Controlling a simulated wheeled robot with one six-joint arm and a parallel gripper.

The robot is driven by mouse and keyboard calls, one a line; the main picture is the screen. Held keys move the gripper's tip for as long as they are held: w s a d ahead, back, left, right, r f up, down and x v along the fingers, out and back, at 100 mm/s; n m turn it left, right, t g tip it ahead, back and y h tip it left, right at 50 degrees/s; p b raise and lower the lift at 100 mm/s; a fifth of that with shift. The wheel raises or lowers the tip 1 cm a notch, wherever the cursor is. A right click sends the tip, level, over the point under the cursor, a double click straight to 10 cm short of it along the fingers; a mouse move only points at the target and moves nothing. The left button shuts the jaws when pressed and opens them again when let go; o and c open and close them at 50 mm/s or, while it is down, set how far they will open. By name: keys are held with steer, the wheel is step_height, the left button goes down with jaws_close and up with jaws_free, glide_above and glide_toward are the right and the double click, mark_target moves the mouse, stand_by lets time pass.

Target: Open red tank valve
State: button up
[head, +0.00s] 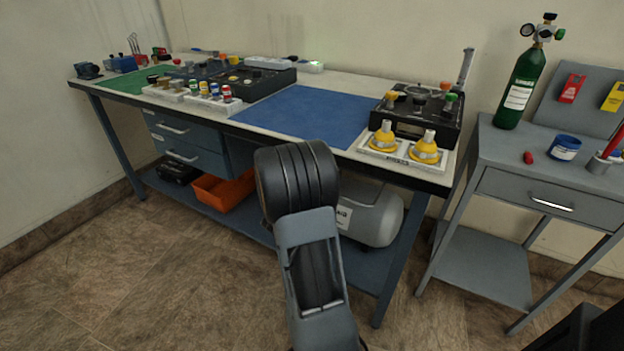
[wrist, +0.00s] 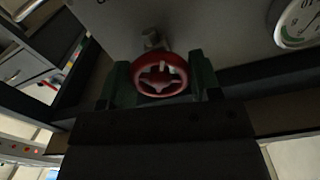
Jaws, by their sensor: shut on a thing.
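The red valve (wrist: 160,75) is a small round handwheel with spokes, in the middle of the wrist view. A metal stem joins it to the grey tank (wrist: 200,25) behind. My gripper (wrist: 161,84) is shut on the red valve, with one dark green finger on each side of the rim. In the head view the grey tank (head: 376,218) lies under the workbench. My arm hides its left part, the valve and my gripper there. How far the valve is turned cannot be told.
A round gauge (wrist: 298,24) sits right of the valve. The workbench (head: 345,155) stands above the tank, with its lower shelf (head: 245,222) below. An orange bin (head: 222,192) is on that shelf. A grey side table (head: 495,160) with a green cylinder (head: 521,90) stands right.

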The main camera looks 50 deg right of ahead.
steer(key=n+p, duration=0.3)
steer(key=n, duration=0.1)
steer(key=shift+d+r+n, duration=0.1)
steer(key=shift+n, duration=0.3)
steer(key=shift+s, duration=0.1)
stand_by(0.3)
steer(key=o, duration=0.9)
steer(key=shift+n, duration=0.3)
steer(key=p+v, duration=0.2)
steer(key=v, duration=1.2)
steer(key=shift+f, duration=0.25)
